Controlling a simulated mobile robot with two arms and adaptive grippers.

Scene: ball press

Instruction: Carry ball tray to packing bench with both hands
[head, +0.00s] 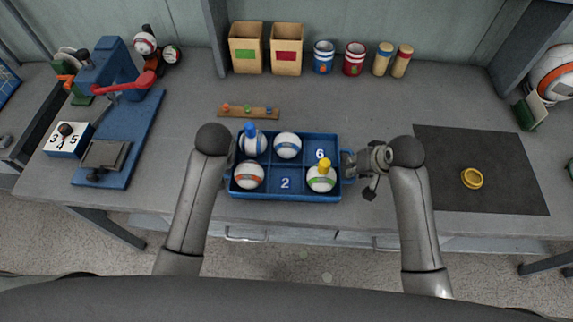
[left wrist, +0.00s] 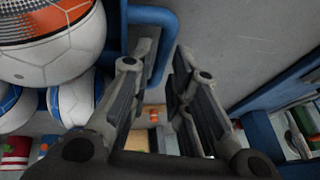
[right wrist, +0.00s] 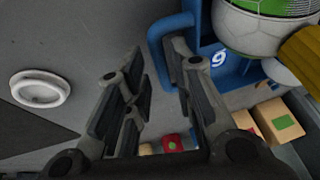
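The blue ball tray (head: 285,196) rests on the grey bench near its front edge. It holds several white balls with coloured bands, and compartments 2 and 6 look empty of balls. My right gripper (head: 354,163) is at the tray's right handle. In the right wrist view its fingers (right wrist: 154,62) are spread, with the blue handle (right wrist: 156,35) between them. My left gripper is mostly hidden by my arm in the head view. In the left wrist view its fingers (left wrist: 158,68) are spread around the left handle (left wrist: 165,25). I cannot identify the packing bench.
A blue press (head: 120,120) with a red lever stands at the left. A small peg board (head: 248,113) lies behind the tray. Two cardboard boxes (head: 247,50) and several cans line the back. A dark mat (head: 445,165) with a yellow ring (head: 472,178) lies right.

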